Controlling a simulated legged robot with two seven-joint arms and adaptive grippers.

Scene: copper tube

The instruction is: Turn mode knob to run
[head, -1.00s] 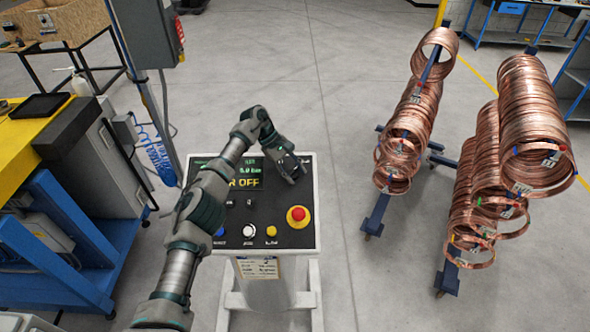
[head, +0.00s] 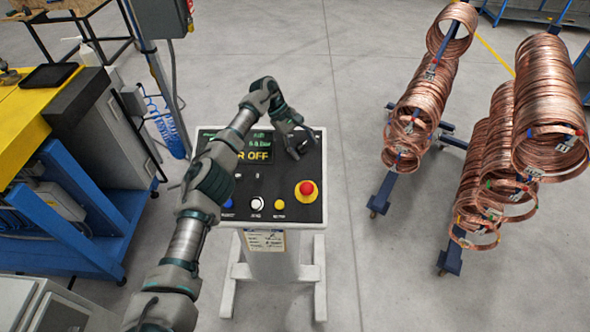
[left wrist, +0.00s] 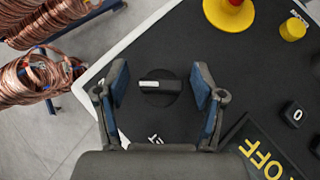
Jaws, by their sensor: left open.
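The control panel (head: 262,205) stands ahead of me, with a display reading "R OFF" in yellow. The black mode knob (left wrist: 159,87) with a white mark on its left part shows in the left wrist view. In the head view the knob is hidden behind my gripper. My left gripper (head: 297,148) is over the panel's upper right part. In the left wrist view my left gripper (left wrist: 160,90) is open, one finger on each side of the knob, with visible gaps on both sides. My right gripper is not in view.
A red emergency button (head: 306,189) on a yellow base sits lower right on the panel. White (head: 257,203) and yellow (head: 279,204) buttons line its front. Copper coils (head: 548,105) hang on racks at right. A yellow-topped bench (head: 25,120) stands left.

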